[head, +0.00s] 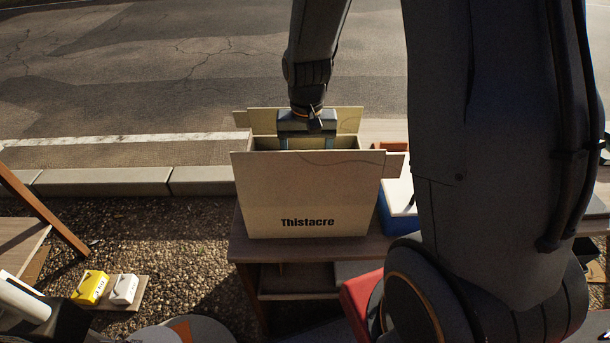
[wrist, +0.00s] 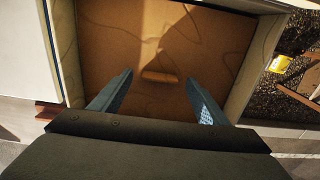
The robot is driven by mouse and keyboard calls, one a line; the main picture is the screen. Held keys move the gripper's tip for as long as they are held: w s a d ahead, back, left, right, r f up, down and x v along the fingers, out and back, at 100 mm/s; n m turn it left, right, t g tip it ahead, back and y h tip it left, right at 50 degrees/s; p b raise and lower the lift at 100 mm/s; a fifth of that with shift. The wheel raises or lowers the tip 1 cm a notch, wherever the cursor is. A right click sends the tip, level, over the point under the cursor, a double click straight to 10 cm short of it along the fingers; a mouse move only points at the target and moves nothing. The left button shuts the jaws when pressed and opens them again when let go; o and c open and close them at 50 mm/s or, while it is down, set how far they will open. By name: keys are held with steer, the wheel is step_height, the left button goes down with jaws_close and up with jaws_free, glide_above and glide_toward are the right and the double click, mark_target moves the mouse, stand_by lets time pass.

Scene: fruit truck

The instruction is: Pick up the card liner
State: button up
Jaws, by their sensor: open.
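An open cardboard box (head: 262,203) marked "Thistacre" stands on a wooden bench, its flaps spread. My gripper (head: 308,142) points down into the box mouth; the front wall hides its lower part. In the wrist view, my gripper (wrist: 160,78) is open and empty, its two blue-grey fingers apart. Below them lies a flat brown sheet (wrist: 205,40), which looks like the card liner, across the box floor. A small tan tab or slot (wrist: 158,76) shows on it between the fingertips. I cannot tell how far below the fingers it lies.
The box walls (wrist: 65,45) stand close around the fingers. A blue and white container (head: 398,205) is right of the box on the wooden bench (head: 245,248). Yellow and white cartons (head: 91,287) lie at the lower left. Gravel and a kerb are beyond.

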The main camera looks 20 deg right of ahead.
steer(key=shift+f, duration=0.45)
steer(key=c, duration=1.1)
steer(key=shift+r, duration=0.15)
